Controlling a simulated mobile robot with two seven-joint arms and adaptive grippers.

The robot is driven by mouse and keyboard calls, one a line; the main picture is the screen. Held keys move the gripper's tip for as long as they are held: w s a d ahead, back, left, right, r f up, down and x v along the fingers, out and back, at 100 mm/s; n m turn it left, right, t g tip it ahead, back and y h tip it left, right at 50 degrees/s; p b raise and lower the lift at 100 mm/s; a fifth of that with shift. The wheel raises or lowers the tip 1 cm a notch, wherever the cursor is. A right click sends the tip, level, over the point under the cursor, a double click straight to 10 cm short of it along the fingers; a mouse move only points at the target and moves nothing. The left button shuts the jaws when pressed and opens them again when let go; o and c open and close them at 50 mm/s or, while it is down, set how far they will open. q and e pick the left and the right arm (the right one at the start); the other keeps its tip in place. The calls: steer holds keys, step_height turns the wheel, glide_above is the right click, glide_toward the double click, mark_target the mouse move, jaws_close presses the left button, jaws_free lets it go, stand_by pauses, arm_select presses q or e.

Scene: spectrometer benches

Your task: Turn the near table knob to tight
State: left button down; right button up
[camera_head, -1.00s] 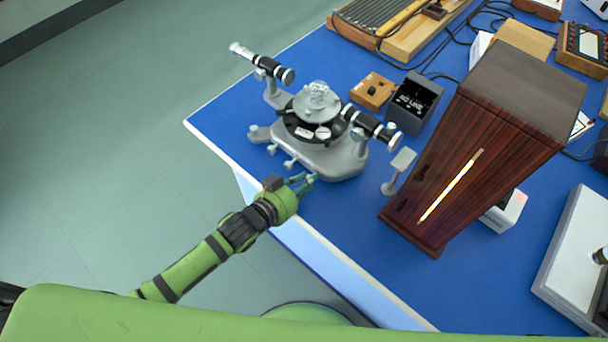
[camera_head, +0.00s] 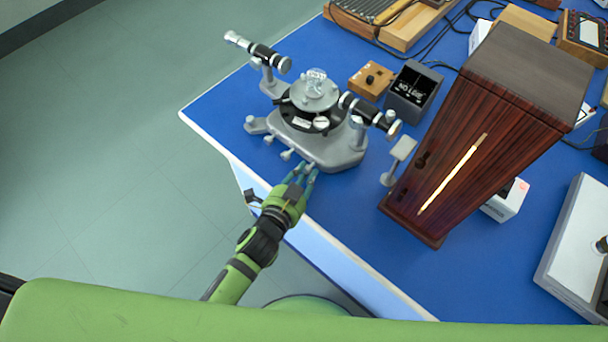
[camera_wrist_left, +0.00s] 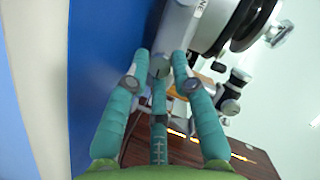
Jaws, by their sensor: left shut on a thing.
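In the left wrist view, the fingers (camera_wrist_left: 160,70) are closed about a grey knob (camera_wrist_left: 159,65), apparently the near table knob. In the head view the fingers hide that knob. My right gripper is not in view.
A tall dark wooden box with a glowing slit (camera_head: 470,150) stands to the right, with a small white plate on a stand (camera_head: 398,155) beside it.

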arm_select(q)
steer(key=shift+w+r, duration=0.15)
steer(key=shift+r, duration=0.05)
stand_by(0.3)
steer(key=c, duration=1.1)
jaws_free()
steer(key=shift+a+f, duration=0.1)
steer(key=shift+s, duration=0.25)
steer(key=v, duration=1.1)
steer(key=shift+s, duration=0.3)
steer(key=shift+a, duration=0.1)
